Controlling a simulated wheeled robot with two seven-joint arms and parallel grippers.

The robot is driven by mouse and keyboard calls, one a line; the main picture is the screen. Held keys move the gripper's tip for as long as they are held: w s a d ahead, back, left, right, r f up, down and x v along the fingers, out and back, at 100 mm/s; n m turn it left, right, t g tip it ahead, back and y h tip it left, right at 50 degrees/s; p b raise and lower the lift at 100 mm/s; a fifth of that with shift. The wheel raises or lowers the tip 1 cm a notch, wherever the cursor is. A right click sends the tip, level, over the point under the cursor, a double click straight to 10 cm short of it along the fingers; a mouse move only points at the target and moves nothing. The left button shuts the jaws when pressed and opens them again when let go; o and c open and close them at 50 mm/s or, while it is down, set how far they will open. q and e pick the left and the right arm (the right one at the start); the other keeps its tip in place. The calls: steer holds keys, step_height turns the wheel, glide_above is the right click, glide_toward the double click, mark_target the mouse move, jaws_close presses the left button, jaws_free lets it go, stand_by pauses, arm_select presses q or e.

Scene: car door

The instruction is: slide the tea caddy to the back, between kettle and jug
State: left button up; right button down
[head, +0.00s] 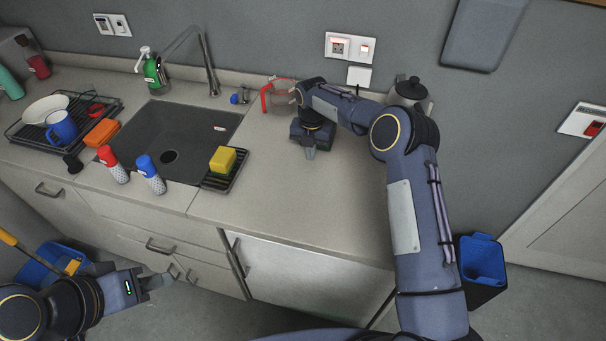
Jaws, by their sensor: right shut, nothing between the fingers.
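A clear jug (283,98) with a red handle stands at the back of the counter, left of my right forearm. A dark kettle (411,92) with a black lid knob stands at the back right, partly covered by my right arm. I cannot make out the tea caddy; my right arm and gripper cover much of the space between jug and kettle. My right gripper (309,152) is shut and empty, pointing down over the counter in front of the jug. My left gripper (158,282) is low in front of the cabinets, away from the counter; its finger gap is unclear.
The sink (180,135) is at left, with a dish rack (22,133) beside it. The counter's front right (290,210) is clear. The wall bounds the back.

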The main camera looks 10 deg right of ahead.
steer(key=shift+r+p, duration=0.9)
steer(key=shift+r, duration=0.35)
step_height(320, 180, up, 2)
steer(key=shift+r+p, duration=0.25)
steer(key=shift+p, duration=0.25)
step_height(320, 180, up, 5)
steer(key=shift+s+f, duration=0.1)
